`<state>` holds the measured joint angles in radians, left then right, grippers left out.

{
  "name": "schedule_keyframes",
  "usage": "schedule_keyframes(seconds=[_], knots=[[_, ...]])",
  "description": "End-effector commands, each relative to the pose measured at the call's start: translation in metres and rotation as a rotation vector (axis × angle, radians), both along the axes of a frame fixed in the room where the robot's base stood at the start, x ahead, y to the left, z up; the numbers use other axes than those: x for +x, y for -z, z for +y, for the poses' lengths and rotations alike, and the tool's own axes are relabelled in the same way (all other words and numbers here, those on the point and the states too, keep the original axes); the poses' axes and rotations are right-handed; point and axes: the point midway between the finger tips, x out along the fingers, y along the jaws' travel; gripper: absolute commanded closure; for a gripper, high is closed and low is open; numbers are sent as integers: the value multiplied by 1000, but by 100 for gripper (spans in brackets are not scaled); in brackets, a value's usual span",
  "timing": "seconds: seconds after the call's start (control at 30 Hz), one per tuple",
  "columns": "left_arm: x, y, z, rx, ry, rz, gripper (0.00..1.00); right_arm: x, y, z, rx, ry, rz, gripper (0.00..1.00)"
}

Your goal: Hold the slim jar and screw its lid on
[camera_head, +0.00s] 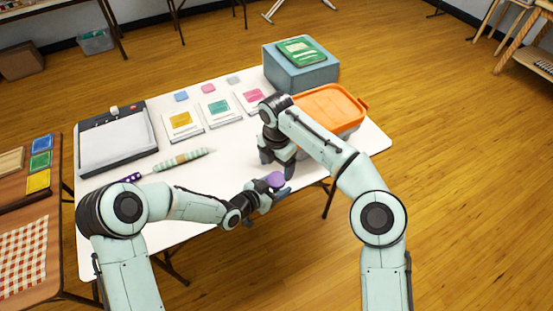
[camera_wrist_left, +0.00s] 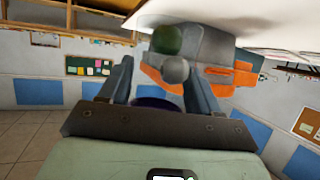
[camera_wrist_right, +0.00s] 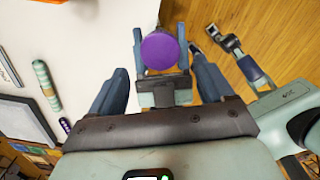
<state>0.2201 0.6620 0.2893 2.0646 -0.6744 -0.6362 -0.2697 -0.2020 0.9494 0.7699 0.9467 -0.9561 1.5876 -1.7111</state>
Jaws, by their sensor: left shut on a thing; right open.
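The purple lid (camera_head: 275,179) shows as a round disc at the tip of my left gripper (camera_head: 278,190), near the table's front edge. In the right wrist view the lid (camera_wrist_right: 160,51) faces the camera and covers the slim jar, so how it sits on the jar is hidden. My left gripper's fingers lie on both sides beneath the lid, shut on the slim jar. A dark purple edge (camera_wrist_left: 155,103) shows between them in the left wrist view. My right gripper (camera_head: 277,168) is open and points down, its fingers spread, with the lid beyond them and apart from them.
The white table (camera_head: 225,180) carries an orange-lidded bin (camera_head: 330,103), a blue box (camera_head: 300,72) with a green book (camera_head: 302,51), several cards, a paper trimmer (camera_head: 116,140) and a striped rod (camera_head: 182,158). A brown table (camera_head: 25,205) stands at left.

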Motion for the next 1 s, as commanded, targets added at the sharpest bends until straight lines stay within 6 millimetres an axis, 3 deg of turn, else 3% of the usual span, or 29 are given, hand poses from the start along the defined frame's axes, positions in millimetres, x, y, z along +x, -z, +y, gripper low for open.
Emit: schedule_keyframes(seconds=[0.2, 0.33, 0.73, 0.77, 0.9, 0.93, 1.0], knots=[[0, 0, 0, -1, 0, -1, 100, 0, 35, 0, 0, 0, 3, 19], [0, 0, 0, -1, 0, -1, 100, 0, 48, 0, 1, 1, 2, 19], [0, 0, 0, -1, 0, -1, 100, 0, 55, 0, 1, 1, -1, 19], [0, 0, 0, -1, 0, -1, 100, 0, 55, 0, 1, 1, -1, 26], [0, 0, 0, -1, 0, -1, 100, 0, 55, 0, 1, 1, -1, 71], [0, 0, 0, -1, 0, -1, 100, 0, 55, 0, 1, 1, -1, 77], [0, 0, 0, -1, 0, -1, 100, 0, 55, 0, 1, 1, -1, 77]])
